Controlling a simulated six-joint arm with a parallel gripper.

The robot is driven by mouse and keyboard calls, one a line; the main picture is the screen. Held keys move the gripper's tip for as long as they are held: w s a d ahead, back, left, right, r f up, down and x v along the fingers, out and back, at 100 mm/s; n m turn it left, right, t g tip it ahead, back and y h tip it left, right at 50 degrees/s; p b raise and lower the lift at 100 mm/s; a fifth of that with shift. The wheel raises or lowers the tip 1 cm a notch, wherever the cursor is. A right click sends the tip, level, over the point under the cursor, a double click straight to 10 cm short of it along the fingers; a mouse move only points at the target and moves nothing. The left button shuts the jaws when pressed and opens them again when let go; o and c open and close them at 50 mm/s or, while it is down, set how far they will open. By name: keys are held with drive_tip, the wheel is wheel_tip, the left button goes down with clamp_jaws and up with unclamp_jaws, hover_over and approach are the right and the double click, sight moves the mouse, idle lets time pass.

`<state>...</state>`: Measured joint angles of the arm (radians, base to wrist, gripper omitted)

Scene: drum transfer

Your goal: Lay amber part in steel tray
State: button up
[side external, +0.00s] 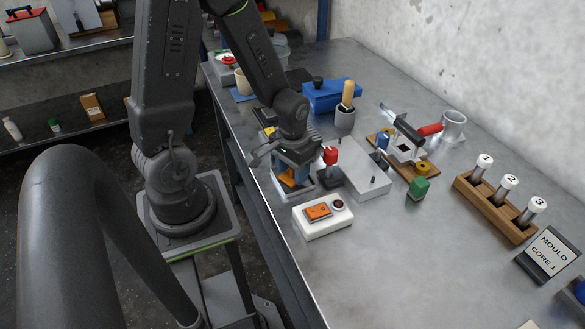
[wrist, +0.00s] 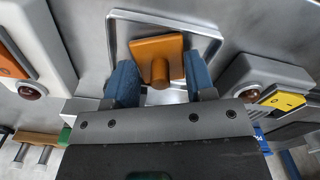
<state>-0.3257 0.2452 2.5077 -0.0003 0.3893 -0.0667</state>
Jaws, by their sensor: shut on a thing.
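My gripper (wrist: 160,80) has blue fingers and is shut on the amber part (wrist: 152,46), an orange square plate with a round stub. In the side view my gripper (side external: 292,178) points down, with a bit of orange showing between its fingers. The steel tray (wrist: 112,22), a shallow square with a raised rim, lies behind the amber part in the wrist view. The part appears over the tray's inside, slightly turned against its rim. I cannot tell whether it touches the tray floor. In the side view the arm mostly hides the tray.
A white block (side external: 323,224) with an orange plate and dark red knob stands at the front. A block with a yellow plate (wrist: 284,101) is on the opposite side.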

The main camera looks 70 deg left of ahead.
drive_tip(key=shift+f, duration=0.1)
drive_tip(key=o, duration=0.6)
drive_tip(key=shift+o, duration=0.2)
wheel_tip(320, 180, up, 12)
drive_tip(key=s+d+r+m+t, duration=0.4)
drive_tip(key=d+r, duration=0.4)
drive_tip(key=r, duration=0.2)
drive_tip(key=shift+s+d+r+m+t, duration=0.2)
drive_tip(key=shift+s+r+m+t, duration=0.15)
drive_tip(key=shift+s+t, duration=0.35)
drive_tip(key=shift+w, duration=0.1)
